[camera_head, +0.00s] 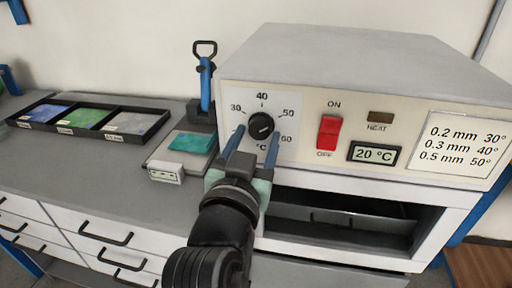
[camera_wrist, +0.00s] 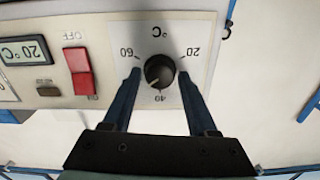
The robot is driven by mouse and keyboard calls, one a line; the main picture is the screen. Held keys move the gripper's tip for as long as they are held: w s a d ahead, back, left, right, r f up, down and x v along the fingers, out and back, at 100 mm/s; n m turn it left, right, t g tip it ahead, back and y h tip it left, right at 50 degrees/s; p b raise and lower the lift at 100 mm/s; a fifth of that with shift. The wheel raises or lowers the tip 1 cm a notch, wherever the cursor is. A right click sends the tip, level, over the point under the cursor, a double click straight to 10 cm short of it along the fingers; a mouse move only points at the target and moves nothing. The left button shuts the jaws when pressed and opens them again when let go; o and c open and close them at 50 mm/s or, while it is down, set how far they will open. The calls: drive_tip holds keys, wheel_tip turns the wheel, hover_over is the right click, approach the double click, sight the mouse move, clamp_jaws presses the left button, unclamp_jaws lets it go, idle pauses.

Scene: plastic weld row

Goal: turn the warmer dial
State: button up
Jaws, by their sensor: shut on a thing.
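The warmer dial (camera_head: 261,125) is a round black knob on the pale front panel of the grey warmer box (camera_head: 370,60). Its scale runs from 20 to 60 °C. The dial shows upside down in the wrist view (camera_wrist: 160,70), and its light mark seems to point between 40 and 50. My gripper (camera_head: 256,133) has its two blue fingers on either side of the dial, shut on it; they also show in the wrist view (camera_wrist: 157,76). A red switch (camera_head: 328,133) and a display (camera_head: 375,153) reading 20 °C are to its right.
A card (camera_head: 465,150) lists thicknesses with 30°, 40° and 50°. Below the panel is an open dark slot (camera_head: 345,215). Left on the bench are a teal piece (camera_head: 192,142) on a small device, a blue-handled tool (camera_head: 206,85) and a black three-compartment tray (camera_head: 150,109).

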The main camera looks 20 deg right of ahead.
drive_tip(key=shift+m, duration=0.5)
drive_tip(key=o, duration=1.4)
drive_tip(key=p+v, duration=0.4)
drive_tip(key=v, duration=0.9)
